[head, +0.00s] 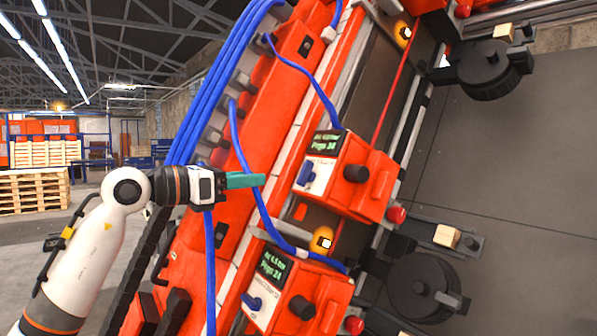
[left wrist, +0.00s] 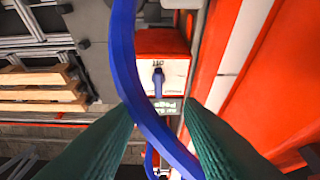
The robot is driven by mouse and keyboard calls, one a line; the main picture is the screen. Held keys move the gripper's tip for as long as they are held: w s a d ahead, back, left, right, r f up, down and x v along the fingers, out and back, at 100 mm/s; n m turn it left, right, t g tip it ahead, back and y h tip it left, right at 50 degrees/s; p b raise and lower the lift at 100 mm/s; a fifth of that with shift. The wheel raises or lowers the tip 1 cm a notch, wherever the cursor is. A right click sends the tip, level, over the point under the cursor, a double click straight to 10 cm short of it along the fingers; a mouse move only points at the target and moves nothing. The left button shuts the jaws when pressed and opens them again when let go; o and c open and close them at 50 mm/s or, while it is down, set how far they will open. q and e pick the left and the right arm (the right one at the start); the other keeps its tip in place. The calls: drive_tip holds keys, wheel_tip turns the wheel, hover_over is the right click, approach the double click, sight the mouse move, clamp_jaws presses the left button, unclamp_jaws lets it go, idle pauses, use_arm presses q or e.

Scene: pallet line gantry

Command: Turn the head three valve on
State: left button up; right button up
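Two red valve boxes stand on the tilted gantry in the head view, an upper one (head: 373,180) and a lower one (head: 325,300). Each has a green-lit display and a blue handle on a white panel: the upper handle (head: 307,175) and the lower handle (head: 253,301). I cannot read which is head three. My left gripper (head: 262,180) is left of the upper box, its teal fingers pointing at it, apart from the handle. In the left wrist view a blue handle (left wrist: 158,84) lies ahead between the open, empty fingers. My right gripper is out of view.
A loose blue hose (head: 239,140) hangs by my left gripper; in the left wrist view the hose (left wrist: 128,60) crosses in front of the fingers. Black round parts (head: 490,68) with wooden blocks jut out at right. Pallets (head: 35,190) stand far left.

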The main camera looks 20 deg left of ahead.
sight(300, 175)
use_arm(q)
drive_tip(key=p+x, duration=0.2)
drive_tip(key=x, duration=0.6)
drive_tip(key=shift+s+d+p, duration=0.1)
drive_tip(key=shift+d+p, duration=0.05)
drive_tip(key=shift+p, duration=0.2)
drive_tip(key=shift+p+x, duration=0.4)
drive_tip(key=shift+x, duration=0.65)
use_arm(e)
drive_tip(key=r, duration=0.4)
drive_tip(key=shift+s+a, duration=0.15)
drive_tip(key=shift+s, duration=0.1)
use_arm(q)
drive_tip(key=shift+w+f, duration=0.1)
drive_tip(key=shift+w, duration=0.1)
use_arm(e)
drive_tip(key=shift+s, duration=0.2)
use_arm(q)
drive_tip(key=c, duration=0.6)
clamp_jaws()
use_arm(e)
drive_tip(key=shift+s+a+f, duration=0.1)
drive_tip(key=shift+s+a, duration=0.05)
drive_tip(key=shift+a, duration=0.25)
